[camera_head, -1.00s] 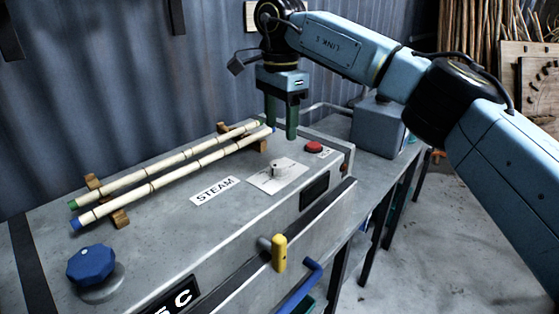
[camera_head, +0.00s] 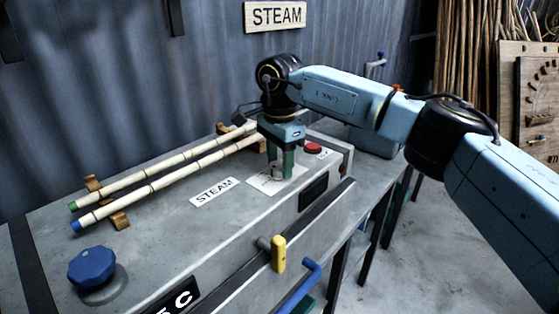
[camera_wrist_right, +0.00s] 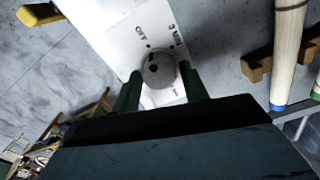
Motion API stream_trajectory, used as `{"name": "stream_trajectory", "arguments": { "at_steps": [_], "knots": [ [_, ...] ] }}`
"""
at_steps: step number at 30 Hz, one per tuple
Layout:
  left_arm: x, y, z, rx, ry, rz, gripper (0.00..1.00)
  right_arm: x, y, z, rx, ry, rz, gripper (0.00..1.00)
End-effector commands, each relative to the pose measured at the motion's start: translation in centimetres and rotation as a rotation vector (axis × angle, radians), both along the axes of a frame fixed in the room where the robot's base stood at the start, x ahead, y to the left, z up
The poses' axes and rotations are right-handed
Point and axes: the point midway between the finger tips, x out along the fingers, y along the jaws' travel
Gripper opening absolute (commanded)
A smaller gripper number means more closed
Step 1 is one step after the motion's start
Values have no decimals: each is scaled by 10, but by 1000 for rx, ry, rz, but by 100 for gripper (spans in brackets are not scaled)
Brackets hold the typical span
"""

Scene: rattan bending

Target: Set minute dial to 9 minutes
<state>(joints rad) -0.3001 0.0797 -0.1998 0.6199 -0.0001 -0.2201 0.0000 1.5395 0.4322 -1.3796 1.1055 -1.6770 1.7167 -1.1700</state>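The minute dial is a small grey knob (camera_head: 277,173) on a white plate (camera_head: 262,183) on top of the steam box. In the right wrist view the round knob (camera_wrist_right: 159,70) with a dark dot sits on the plate (camera_wrist_right: 118,38), which bears partly readable lettering. My right gripper (camera_head: 281,174) points down over the dial. Its green fingers (camera_wrist_right: 160,88) stand on either side of the knob, apart, with small gaps showing beside it. It looks open around the knob. The fingers hide part of the knob and plate in the head view. My left gripper is not in view.
A red button (camera_head: 313,148) is just behind the dial. Two bamboo-like rods (camera_head: 160,182) lie on wooden rests to the left. A blue knob (camera_head: 91,267), a yellow handle (camera_head: 279,254) and a blue lever (camera_head: 300,286) are nearer.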

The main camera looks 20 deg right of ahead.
Motion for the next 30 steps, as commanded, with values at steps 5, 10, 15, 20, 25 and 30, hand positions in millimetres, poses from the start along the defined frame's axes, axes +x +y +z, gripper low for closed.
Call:
{"name": "stream_trajectory", "arguments": {
  "at_steps": [5,10,15,20,25,30],
  "knots": [
    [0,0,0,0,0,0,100,0,0,0,0,0,0,20],
    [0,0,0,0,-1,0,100,0,0,0,0,0,-2,12],
    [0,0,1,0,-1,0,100,0,0,1,0,1,-29,12],
    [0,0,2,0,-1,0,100,0,0,1,0,1,-100,12],
    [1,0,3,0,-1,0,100,-1,0,1,0,1,-226,12],
    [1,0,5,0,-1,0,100,-1,0,1,0,1,-384,12]
  ]
}}
